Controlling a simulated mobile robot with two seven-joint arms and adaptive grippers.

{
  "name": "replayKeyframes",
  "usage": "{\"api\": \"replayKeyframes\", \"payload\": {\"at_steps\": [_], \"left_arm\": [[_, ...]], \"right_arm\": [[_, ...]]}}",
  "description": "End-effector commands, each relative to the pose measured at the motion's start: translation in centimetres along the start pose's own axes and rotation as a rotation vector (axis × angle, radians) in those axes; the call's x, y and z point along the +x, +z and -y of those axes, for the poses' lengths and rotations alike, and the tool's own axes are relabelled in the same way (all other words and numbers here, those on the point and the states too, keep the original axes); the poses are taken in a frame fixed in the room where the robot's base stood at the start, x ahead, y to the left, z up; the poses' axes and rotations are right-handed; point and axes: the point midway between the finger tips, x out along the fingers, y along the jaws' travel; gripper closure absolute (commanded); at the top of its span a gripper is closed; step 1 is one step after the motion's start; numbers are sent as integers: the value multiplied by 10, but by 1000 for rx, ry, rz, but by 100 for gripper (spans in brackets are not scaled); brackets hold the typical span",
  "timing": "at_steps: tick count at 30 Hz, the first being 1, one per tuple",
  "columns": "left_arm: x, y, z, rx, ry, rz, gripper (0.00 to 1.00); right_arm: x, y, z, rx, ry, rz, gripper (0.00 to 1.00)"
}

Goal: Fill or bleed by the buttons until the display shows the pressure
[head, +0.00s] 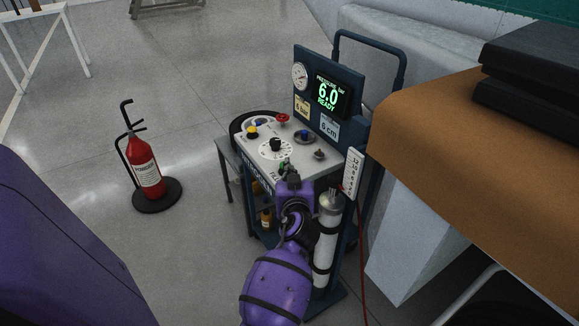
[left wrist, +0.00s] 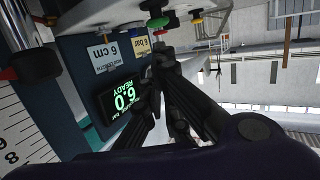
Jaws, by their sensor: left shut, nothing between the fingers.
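A dark blue panel cart (head: 322,62) carries a display (head: 327,94) that reads 6.0 and READY in green, under a pressure bar label. The display also shows upside down in the left wrist view (left wrist: 120,99). The sloped white console (head: 258,150) holds a yellow button (head: 252,131), a red knob (head: 283,118) and a black knob (head: 275,145). My left gripper (head: 285,172) is shut and empty at the console's near edge. In the left wrist view its fingertips (left wrist: 162,50) are close to a green button (left wrist: 157,22); I cannot tell whether they touch. My right gripper is out of view.
A round gauge (head: 300,76), a yellow card (head: 302,106) and a 6 cm card (head: 329,127) are on the panel. A white cylinder (head: 326,240) stands at the cart's front. A brown table (head: 470,150) is close on the right; a fire extinguisher (head: 146,168) stands left.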

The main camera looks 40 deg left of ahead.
Motion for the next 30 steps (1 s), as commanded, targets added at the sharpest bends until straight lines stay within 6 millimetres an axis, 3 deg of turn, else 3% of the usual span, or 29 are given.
{"api": "replayKeyframes", "payload": {"at_steps": [3, 9, 30], "left_arm": [[-24, 2, 0, -2, 0, 1, 100], [-45, 1, 0, 0, 0, 0, 100], [-48, -1, -1, 17, 1, -2, 100]], "right_arm": [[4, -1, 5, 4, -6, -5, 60], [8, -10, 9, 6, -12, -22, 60], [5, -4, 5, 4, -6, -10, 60]]}}
